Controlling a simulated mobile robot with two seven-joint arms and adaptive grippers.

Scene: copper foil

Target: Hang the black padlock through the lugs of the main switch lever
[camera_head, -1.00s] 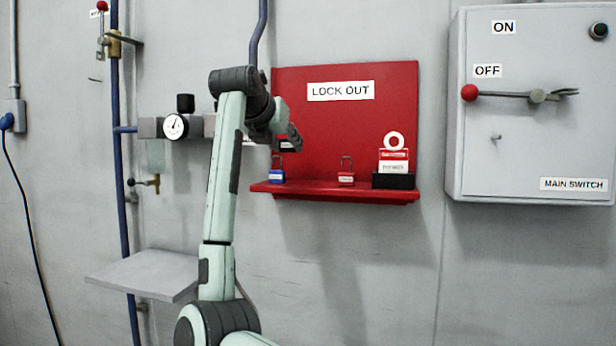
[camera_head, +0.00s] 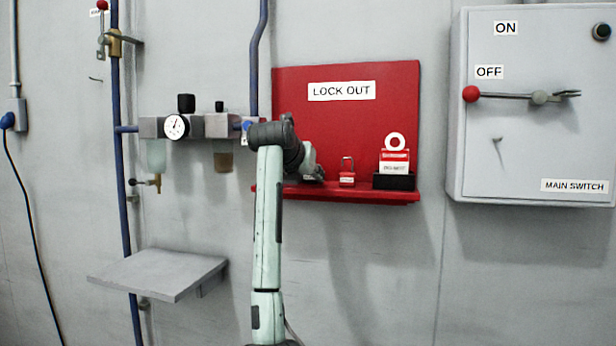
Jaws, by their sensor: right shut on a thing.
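The main switch lever (camera_head: 505,95) is on the grey box at the right, lying level beside the OFF label, with a red ball (camera_head: 471,94) at its left end. Its metal lugs (camera_head: 568,94) stick out at the right end of the lever. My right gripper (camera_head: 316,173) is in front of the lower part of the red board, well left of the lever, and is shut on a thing. This seems to be the black padlock, hidden now behind my gripper and wrist. My left gripper is not in view.
A red padlock (camera_head: 347,178) and a black holder (camera_head: 394,182) with red and white tags stand on the red shelf (camera_head: 345,194). A grey shelf (camera_head: 160,272) and a gauge (camera_head: 176,126) are at the left. The wall between board and switch box is clear.

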